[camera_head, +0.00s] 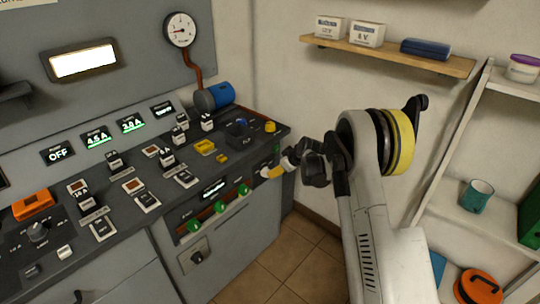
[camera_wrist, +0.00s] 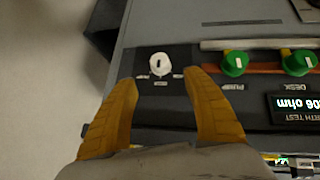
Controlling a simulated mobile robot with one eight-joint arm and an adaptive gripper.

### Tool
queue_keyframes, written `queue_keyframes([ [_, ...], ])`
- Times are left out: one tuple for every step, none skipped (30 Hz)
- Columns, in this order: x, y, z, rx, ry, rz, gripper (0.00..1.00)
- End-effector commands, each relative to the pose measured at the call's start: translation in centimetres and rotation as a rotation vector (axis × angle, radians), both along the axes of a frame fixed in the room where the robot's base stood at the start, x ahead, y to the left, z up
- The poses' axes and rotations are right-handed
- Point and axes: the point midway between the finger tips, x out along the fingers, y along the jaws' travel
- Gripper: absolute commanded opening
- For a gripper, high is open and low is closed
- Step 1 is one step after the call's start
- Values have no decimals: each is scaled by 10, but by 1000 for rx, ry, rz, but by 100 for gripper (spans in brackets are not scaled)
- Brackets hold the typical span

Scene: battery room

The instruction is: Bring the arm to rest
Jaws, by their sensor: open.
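My arm (camera_head: 365,220) reaches up from the lower right of the head view and bends left toward the front of the console. My gripper (camera_head: 271,173) is at the right end of the console's front face. In the wrist view my gripper (camera_wrist: 162,77) shows two orange fingers, spread apart with nothing held between them. A white round knob (camera_wrist: 159,64) on a dark panel lies just beyond the gap between the fingertips. I cannot tell whether a fingertip touches the panel.
The grey console (camera_head: 225,255) with switches and green knobs (camera_head: 244,190) fills the left. A wall shelf (camera_head: 390,52) holds two boxes and a blue case. A white rack (camera_head: 470,215) stands right, with a teal cup (camera_head: 476,196). Tiled floor (camera_head: 300,245) shows between console and arm.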

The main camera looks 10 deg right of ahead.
Motion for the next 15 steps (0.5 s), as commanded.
queue_keyframes([
  [0,0,0,0,0,0,59],
  [0,0,1,0,0,0,59],
  [-1,0,3,1,1,-2,59],
  [-2,1,6,1,2,-5,59],
  [-4,1,11,2,4,-9,59],
  [-8,2,21,4,8,-15,59],
  [-12,4,31,8,12,-25,59],
  [-17,5,42,11,16,-34,59],
  [-26,7,59,14,24,-50,59],
  [-33,9,73,18,30,-62,59],
  [-42,11,87,22,36,-77,59],
  [-56,13,106,28,45,-97,59],
  [-67,15,120,33,52,-114,59],
  [-77,16,133,38,59,-131,59],
  [-93,18,150,43,66,-152,59],
])
